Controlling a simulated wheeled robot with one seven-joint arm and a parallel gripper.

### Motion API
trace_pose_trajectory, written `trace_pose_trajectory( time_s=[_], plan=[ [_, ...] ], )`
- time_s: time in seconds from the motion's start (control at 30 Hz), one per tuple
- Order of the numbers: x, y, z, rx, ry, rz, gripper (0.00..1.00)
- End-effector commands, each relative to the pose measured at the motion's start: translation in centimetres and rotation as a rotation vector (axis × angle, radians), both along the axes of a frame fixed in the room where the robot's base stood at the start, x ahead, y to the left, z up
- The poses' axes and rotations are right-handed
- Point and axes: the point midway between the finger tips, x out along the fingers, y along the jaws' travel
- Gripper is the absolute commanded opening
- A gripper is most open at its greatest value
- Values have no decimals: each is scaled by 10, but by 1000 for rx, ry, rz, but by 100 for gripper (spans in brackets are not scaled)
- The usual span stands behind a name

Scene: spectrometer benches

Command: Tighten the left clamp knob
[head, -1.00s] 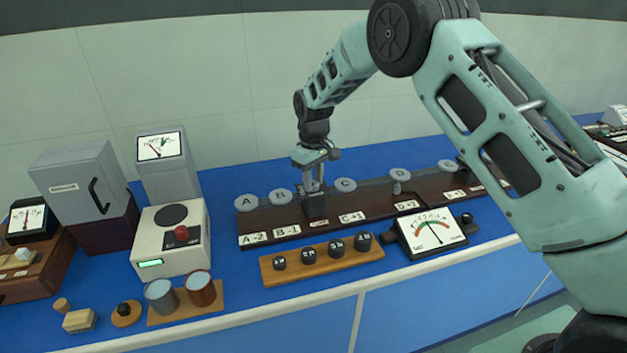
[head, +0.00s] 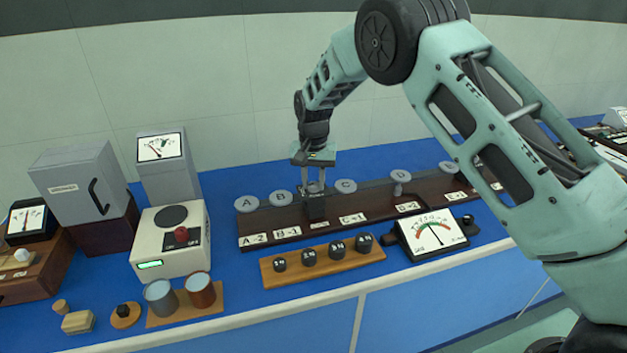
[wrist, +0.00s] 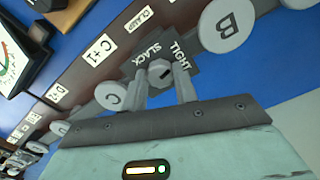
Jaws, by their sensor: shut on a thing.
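The clamp knob (wrist: 160,73) is a small grey knob on a dark block (head: 316,207) between discs B and C. The block bears the words SLACK and TIGHT in the wrist view. A short dark mark on the knob's top lies on the side nearer TIGHT. My gripper (head: 315,186) points straight down over the block, its fingers shut on the knob; they also show in the wrist view (wrist: 164,86). The fingers hide part of the knob in the head view.
Disc B (head: 281,198) and disc C (head: 346,186) stand close on either side. A rack of black weights (head: 322,262) and a dial meter (head: 433,233) stand in front. A white instrument (head: 172,238) is at the left.

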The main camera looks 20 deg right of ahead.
Motion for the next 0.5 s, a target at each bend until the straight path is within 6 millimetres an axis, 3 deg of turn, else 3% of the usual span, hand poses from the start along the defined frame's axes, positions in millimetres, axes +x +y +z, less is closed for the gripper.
trace_pose_trajectory(
  time_s=[0.5],
  plan=[
    [1, 0, 1, 1, -4, -206, 6]
  ],
)
